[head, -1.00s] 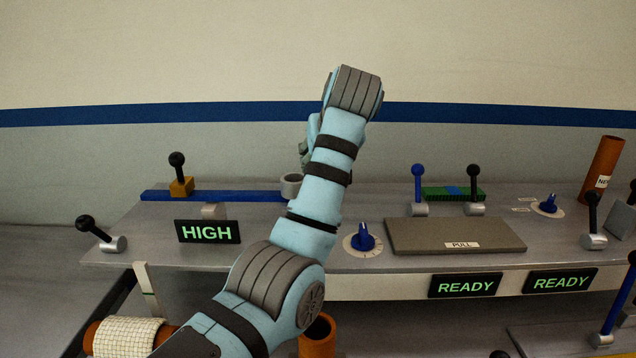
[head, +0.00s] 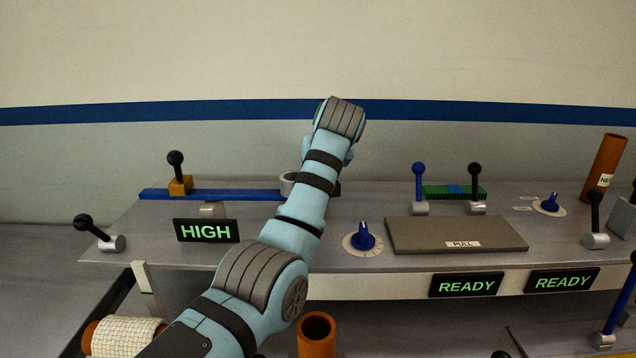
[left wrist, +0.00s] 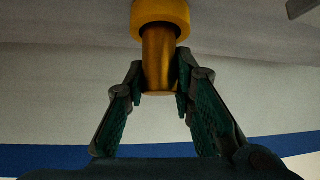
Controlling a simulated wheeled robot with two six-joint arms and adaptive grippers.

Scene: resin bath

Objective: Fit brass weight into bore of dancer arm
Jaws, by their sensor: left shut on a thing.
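The brass weight (left wrist: 158,57) shows in the left wrist view as a stepped cylinder with a wider collar at the picture's top. My left gripper (left wrist: 159,82) is shut on its narrower part, one finger on each side. In the head view the weight and the gripper's fingers are hidden behind my left arm. The dancer arm (head: 230,195) is a blue bar lying along the back of the bench. A grey ring (head: 287,184) is at its right end, partly covered by my arm. I cannot see into its bore, nor how far the weight is from it.
An orange block with a black-knobbed lever (head: 180,184) sits on the blue bar's left part. A HIGH sign (head: 206,231) stands in front. An orange open tube (head: 317,334) stands nearer me.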

